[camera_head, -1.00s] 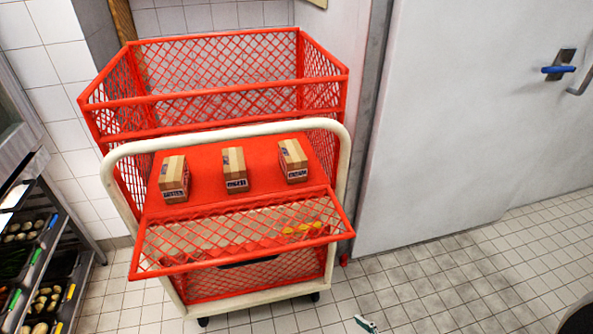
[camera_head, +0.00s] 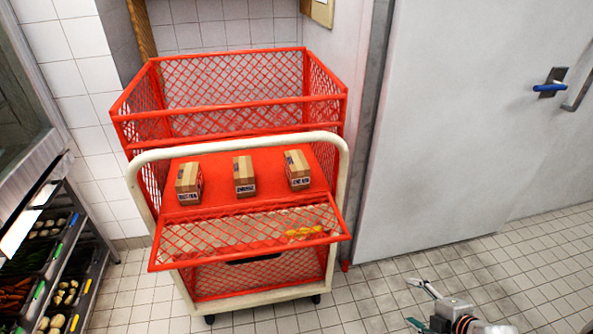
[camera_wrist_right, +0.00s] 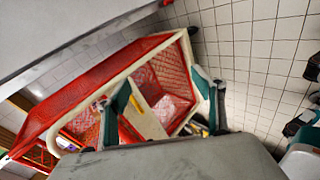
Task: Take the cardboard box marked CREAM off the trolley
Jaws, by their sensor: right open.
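Three small brown cardboard boxes stand apart in a row on the red shelf (camera_head: 218,170) of the red mesh trolley (camera_head: 140,212). The right one is the CREAM box (camera_head: 297,169), with a dark-lettered label on its front. The middle box (camera_head: 244,176) seems to read CHEESE and the left box (camera_head: 189,183) seems to read BUTTER. My right gripper (camera_head: 418,305) is open and empty, low over the floor to the right of the trolley, well away from the boxes. In the right wrist view its two fingers (camera_wrist_right: 161,78) are spread before the trolley. My left gripper is out of view.
A cream tubular handle (camera_head: 236,142) arches in front of the shelf. A mesh flap (camera_head: 250,240) is folded out below the boxes. A rack of vegetable trays (camera_head: 62,262) stands at left, a grey door (camera_head: 470,120) at right. The tiled floor right of the trolley is clear.

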